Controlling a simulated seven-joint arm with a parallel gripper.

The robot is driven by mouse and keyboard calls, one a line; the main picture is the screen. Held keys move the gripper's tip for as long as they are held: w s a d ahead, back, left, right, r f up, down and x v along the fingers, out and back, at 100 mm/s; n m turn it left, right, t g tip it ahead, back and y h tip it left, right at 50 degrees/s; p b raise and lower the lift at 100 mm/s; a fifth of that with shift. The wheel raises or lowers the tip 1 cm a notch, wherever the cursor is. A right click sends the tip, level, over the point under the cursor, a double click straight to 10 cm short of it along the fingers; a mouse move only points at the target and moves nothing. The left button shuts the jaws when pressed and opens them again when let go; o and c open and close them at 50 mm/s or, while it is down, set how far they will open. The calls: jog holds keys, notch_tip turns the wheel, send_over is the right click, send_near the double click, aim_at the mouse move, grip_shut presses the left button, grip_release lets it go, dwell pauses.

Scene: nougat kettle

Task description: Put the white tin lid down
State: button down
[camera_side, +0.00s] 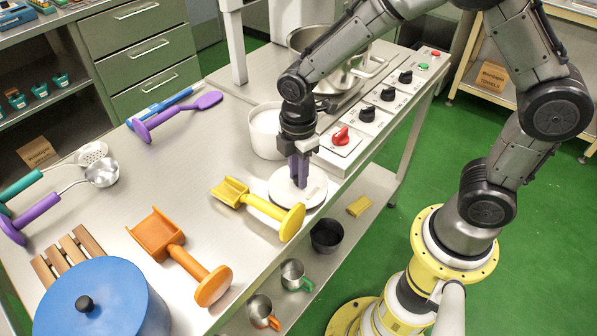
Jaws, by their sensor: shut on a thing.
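The white tin lid (284,194) is a flat round disc near the right edge of the steel table. My gripper (299,184) points down over it, with its purple fingers shut on the lid near its middle. The part that the fingers grip is hidden behind them. The lid looks level and at or very close to the table top; I cannot tell whether it touches. The white tin (265,134) stands just behind the lid, partly hidden by my gripper.
A yellow scoop (262,205) lies close in front of the lid. An orange scoop (180,255) and a blue lidded pot (100,300) are nearer the front. A control panel with a red knob (341,136) and a steel kettle (345,70) are behind. The table's middle (190,165) is clear.

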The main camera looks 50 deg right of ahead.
jog(key=shift+f, duration=0.15)
jog(key=c, duration=0.7)
grip_release()
notch_tip(320, 180, up, 12)
jog(key=s+d+r+m+t, duration=0.2)
jog(key=s+m, duration=0.3)
jog(key=s+d+r+m+t, duration=0.1)
jog(key=s+d+r+m, duration=0.1)
jog(key=s+m, duration=0.3)
jog(key=s+d+r+m+t, duration=0.2)
jog(key=s+d+m, duration=0.2)
jog(key=s+m, duration=0.1)
jog(key=shift+s+r+t, duration=0.15)
jog(key=shift+s+t, duration=0.15)
jog(key=shift+s, duration=0.6)
